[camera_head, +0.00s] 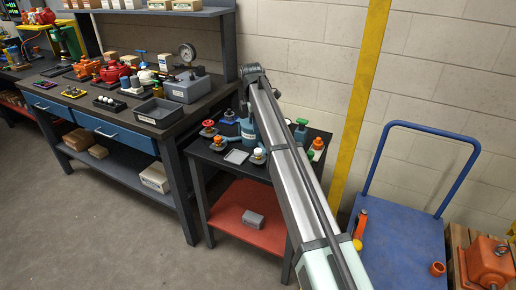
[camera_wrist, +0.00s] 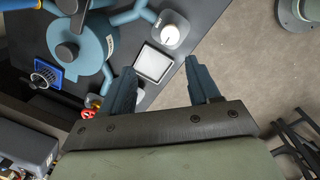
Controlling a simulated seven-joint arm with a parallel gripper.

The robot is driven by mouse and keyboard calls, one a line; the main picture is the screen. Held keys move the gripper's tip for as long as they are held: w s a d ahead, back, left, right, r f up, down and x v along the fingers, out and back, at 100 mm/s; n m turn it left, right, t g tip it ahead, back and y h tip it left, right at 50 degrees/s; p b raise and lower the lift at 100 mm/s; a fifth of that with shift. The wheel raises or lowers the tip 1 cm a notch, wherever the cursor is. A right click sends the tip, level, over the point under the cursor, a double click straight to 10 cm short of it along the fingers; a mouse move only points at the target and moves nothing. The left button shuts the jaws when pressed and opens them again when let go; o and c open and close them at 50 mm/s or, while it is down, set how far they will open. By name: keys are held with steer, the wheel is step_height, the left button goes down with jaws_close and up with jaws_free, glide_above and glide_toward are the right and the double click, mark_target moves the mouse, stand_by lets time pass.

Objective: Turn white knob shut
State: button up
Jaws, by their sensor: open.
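The white knob (camera_wrist: 171,34) is a round dial with a dark pointer mark, on a grey base at the edge of the black table. It also shows in the head view (camera_head: 258,152), just left of my arm. My gripper (camera_wrist: 160,66) is open and empty, its two blue-grey fingers spread apart. In the wrist view the knob lies beyond the fingertips, nearer the right finger, with nothing between the fingers gripping it. In the head view I cannot make out the fingers.
A white square plate (camera_wrist: 153,64) lies beside the knob. A large teal housing (camera_wrist: 80,45), a blue-based dial (camera_wrist: 44,74) and a red knob (camera_head: 208,126) stand close by. A blue cart (camera_head: 400,240) is at the right. Grey floor is open in front.

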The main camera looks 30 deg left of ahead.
mark_target(258, 150)
steer(key=shift+n+g, duration=0.4)
steer(key=shift+g, duration=0.1)
steer(key=f, duration=0.3)
steer(key=d+f, duration=0.1)
steer(key=f, duration=0.7)
steer(key=shift+d+f, duration=0.2)
steer(key=shift+f, duration=0.05)
steer(key=c, duration=1)
steer(key=shift+c, duration=0.2)
